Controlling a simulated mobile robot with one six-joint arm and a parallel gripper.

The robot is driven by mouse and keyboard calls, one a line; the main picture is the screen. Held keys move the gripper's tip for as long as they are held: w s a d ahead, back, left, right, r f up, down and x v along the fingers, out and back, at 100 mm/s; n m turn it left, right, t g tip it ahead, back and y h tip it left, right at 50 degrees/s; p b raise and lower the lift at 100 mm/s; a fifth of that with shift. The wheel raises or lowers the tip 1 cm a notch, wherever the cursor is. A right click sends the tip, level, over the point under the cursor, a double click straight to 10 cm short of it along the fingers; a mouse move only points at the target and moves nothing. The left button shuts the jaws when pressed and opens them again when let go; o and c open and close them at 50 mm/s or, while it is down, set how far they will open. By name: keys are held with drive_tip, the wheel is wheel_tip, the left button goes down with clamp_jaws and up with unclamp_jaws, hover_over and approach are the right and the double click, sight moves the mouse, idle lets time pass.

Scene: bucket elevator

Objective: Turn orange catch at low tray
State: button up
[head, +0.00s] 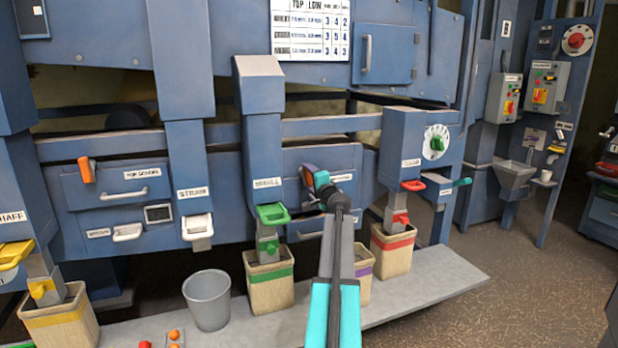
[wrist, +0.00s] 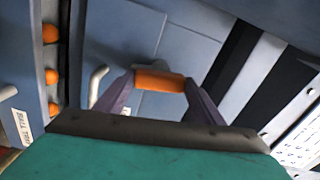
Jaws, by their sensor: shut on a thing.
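My gripper (head: 313,180) is at the blue drawer front in the middle of the machine, right of the middle spout. In the wrist view, its two purple fingers (wrist: 160,88) are shut on the orange catch (wrist: 160,82), one at each end of it. The catch lies across the picture in front of a blue panel. In the head view, my gripper and arm cover most of the catch and the drawer's left part. A pale curved handle (wrist: 97,84) shows left of the fingers in the wrist view.
Another orange catch (head: 87,170) stands upright on the top tray at left. A green spout flap (head: 272,213) is close to my gripper's left, and a red one (head: 413,186) is to its right. Sacks and a grey bucket (head: 207,300) stand on the low platform.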

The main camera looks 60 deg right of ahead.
drive_tip(key=shift+w+r+m+p, duration=0.1)
drive_tip(key=shift+m+p, duration=0.25)
drive_tip(key=shift+m, duration=0.75)
drive_tip(key=o, duration=1.1)
drive_tip(key=shift+c, duration=0.2)
drive_tip(key=shift+s+a, duration=0.1)
drive_tip(key=shift+s, duration=0.1)
drive_tip(key=v, duration=1.3)
drive_tip(key=shift+a, duration=0.2)
drive_tip(key=shift+s, duration=0.15)
